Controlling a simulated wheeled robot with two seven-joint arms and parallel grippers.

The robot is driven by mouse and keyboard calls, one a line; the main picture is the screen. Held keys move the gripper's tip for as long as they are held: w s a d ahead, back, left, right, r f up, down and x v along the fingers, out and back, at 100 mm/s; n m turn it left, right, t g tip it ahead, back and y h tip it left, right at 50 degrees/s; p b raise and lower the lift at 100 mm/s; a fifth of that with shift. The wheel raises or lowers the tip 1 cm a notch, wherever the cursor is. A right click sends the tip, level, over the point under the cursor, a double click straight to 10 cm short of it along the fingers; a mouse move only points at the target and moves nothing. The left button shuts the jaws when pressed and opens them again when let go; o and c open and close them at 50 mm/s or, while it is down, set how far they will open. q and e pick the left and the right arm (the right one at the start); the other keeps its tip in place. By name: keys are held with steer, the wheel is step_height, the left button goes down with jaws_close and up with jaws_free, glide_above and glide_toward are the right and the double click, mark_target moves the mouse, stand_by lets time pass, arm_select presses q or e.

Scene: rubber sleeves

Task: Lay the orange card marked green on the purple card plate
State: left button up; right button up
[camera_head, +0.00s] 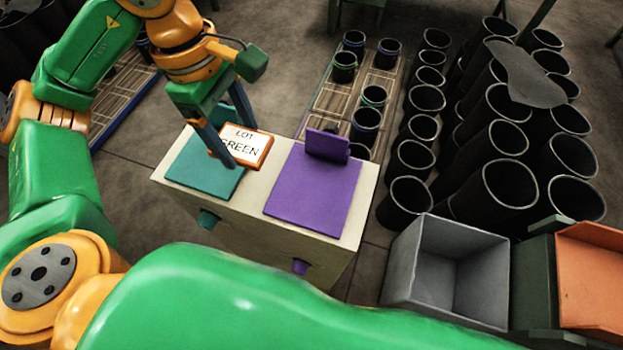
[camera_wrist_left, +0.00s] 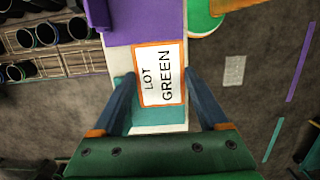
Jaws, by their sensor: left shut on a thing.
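The orange-edged card (camera_head: 245,146) reads "LOT GREEN". My left gripper (camera_head: 228,140) is shut on it and holds it over the gap between the teal plate and the purple plate. The card also shows between the fingers in the left wrist view (camera_wrist_left: 160,74). The purple card plate (camera_head: 312,195) lies on the right part of a pale cabinet top, bare, with a purple upright block (camera_head: 327,146) at its back edge. The purple plate also shows ahead of the card in the left wrist view (camera_wrist_left: 140,27). My right gripper is not in view.
A teal plate (camera_head: 196,172) covers the left part of the pale cabinet (camera_head: 285,245). Black sleeves (camera_head: 490,180) stand in rows at the right. A rack (camera_head: 330,97) with several cups is behind. A grey bin (camera_head: 435,270) and an orange bin (camera_head: 592,270) stand at lower right.

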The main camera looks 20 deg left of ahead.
arm_select(q)
steer(key=d+f+p, duration=0.2)
steer(key=d+p, duration=0.1)
steer(key=d, duration=0.4)
glide_above(312, 196)
steer(key=f, duration=0.6)
steer(key=shift+a+f+p, duration=0.1)
steer(key=shift+a+p, duration=0.1)
steer(key=shift+p, duration=0.2)
step_height(312, 196, down, 3)
steer(key=shift+r+p, duration=0.2)
steer(key=shift+p, duration=0.55)
steer(key=shift+f+b, duration=0.35)
steer(key=shift+f, duration=0.05)
steer(key=o, duration=1.3)
steer(key=shift+c, duration=0.2)
steer(key=shift+r, duration=0.1)
